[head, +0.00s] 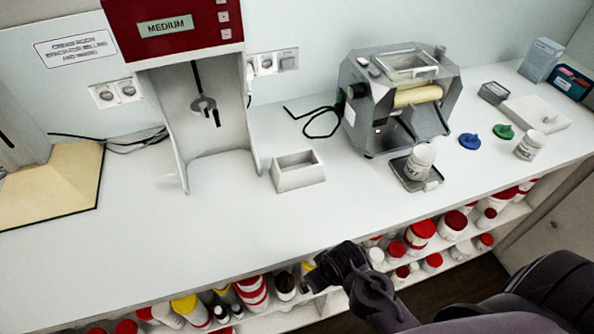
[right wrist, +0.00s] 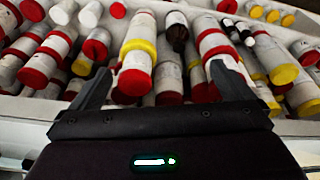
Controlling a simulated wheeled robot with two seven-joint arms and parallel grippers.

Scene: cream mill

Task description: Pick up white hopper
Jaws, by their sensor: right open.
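A white, open-topped rectangular box, which looks like the white hopper (head: 299,180), stands upright on the white counter in the head view, left of the roller mill. My right gripper (head: 312,278) is near the counter's front edge, below and slightly right of the hopper in the picture, and apart from it. The right wrist view shows its two fingers spread with nothing held between them (right wrist: 162,84). That view faces the shelf jars, and the hopper is not in it. My left gripper is not in view.
The metal roller mill (head: 367,110) stands right of the hopper, with a white jar (head: 420,160) on a small tray before it. A red-topped mixer (head: 172,28) stands behind left. Shelves of jars (head: 421,231) run under the counter (head: 215,215). The counter in front of the hopper is clear.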

